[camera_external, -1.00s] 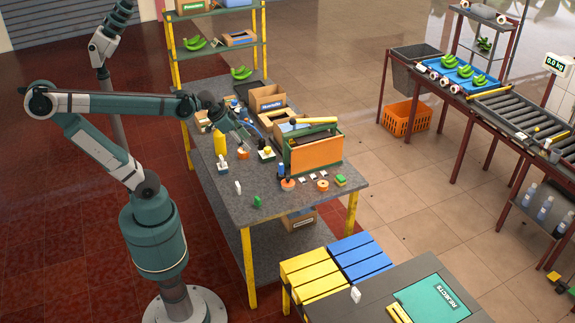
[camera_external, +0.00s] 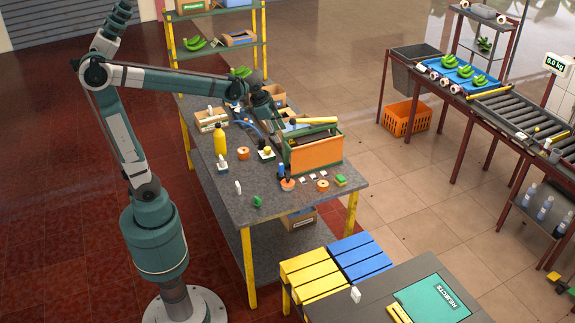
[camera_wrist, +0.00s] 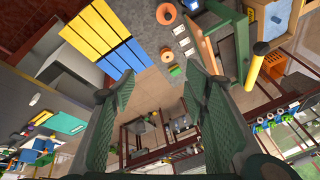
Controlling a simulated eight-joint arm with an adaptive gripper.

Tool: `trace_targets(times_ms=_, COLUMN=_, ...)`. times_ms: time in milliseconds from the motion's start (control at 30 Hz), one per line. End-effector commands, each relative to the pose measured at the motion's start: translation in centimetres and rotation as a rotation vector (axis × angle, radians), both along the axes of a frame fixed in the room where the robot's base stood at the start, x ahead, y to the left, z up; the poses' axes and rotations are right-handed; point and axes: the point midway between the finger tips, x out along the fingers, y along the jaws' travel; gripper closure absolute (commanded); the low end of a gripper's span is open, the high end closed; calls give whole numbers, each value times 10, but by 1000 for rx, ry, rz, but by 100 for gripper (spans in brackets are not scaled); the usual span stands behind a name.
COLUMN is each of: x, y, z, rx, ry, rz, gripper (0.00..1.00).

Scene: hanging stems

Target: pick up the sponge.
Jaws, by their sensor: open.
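The sponge (camera_external: 340,181), small with a green top and a yellow layer, lies on the near right corner of the grey table in the external view. It also shows in the wrist view (camera_wrist: 176,71), between the two fingertips but farther away. My gripper (camera_external: 276,132) is above the table beside the toolbox, partly hidden against it, and well apart from the sponge. In the wrist view my gripper (camera_wrist: 158,78) is open, with two green textured fingers spread and nothing between them.
An orange and green toolbox (camera_external: 315,154) with a yellow bar on top stands between my gripper and the sponge. Orange rolls (camera_external: 322,186) and small white pieces lie near the sponge. A yellow bottle (camera_external: 220,141) stands at the table's left.

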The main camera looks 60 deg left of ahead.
Motion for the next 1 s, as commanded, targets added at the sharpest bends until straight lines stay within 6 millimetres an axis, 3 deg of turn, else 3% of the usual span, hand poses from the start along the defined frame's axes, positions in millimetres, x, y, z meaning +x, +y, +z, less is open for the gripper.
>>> trace_targets(times_ms=567, x=105, y=-4, z=-34, rx=73, ry=90, rz=-206, gripper=55)
trace_targets(times_ms=1000, x=180, y=-7, z=-79, rx=116, ry=156, rz=-368, gripper=55)
